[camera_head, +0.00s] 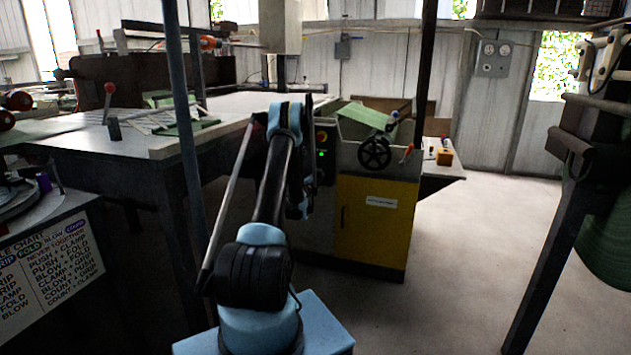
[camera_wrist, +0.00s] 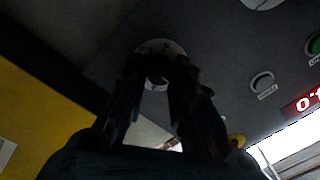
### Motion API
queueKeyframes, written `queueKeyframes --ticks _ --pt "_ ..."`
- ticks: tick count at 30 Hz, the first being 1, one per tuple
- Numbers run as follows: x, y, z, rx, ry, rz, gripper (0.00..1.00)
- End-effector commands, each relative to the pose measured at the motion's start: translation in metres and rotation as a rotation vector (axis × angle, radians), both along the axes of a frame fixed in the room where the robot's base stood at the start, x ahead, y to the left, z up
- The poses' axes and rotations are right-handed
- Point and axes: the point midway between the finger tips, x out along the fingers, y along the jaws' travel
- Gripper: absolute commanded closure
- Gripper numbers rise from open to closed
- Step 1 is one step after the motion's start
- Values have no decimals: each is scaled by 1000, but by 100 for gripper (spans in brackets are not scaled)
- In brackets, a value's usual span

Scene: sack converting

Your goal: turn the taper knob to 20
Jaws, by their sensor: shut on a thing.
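In the wrist view, a dark round knob (camera_wrist: 157,76) sits on a pale dial plate (camera_wrist: 160,47) on a dark grey panel (camera_wrist: 215,60). My gripper (camera_wrist: 156,88) has its two dark fingers on either side of this knob and is shut on it. The fingers cover much of the dial, and its marks and pointer cannot be read. No label naming it as the taper knob is legible. In the head view, my arm hides the gripper and this knob at the left side of the yellow-doored machine (camera_head: 378,222).
The panel also carries a small round button (camera_wrist: 262,82), a green button (camera_wrist: 314,44) and a red lit display (camera_wrist: 305,100), cut off at the edge. The machine has a handwheel (camera_head: 375,153).

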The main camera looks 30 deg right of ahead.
Motion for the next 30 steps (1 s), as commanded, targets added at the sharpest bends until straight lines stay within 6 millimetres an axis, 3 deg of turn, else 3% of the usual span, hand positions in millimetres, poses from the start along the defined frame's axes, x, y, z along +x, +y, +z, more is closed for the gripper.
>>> queueKeyframes --ticks 16,17,19,20,30 --pt "4 5 -2 -16 21 12 100" --pt "4 5 -2 -16 21 12 75" --pt "3 4 -2 -16 21 10 59" --pt "3 4 -2 -16 21 9 56" --pt "0 2 -1 -16 20 3 56"
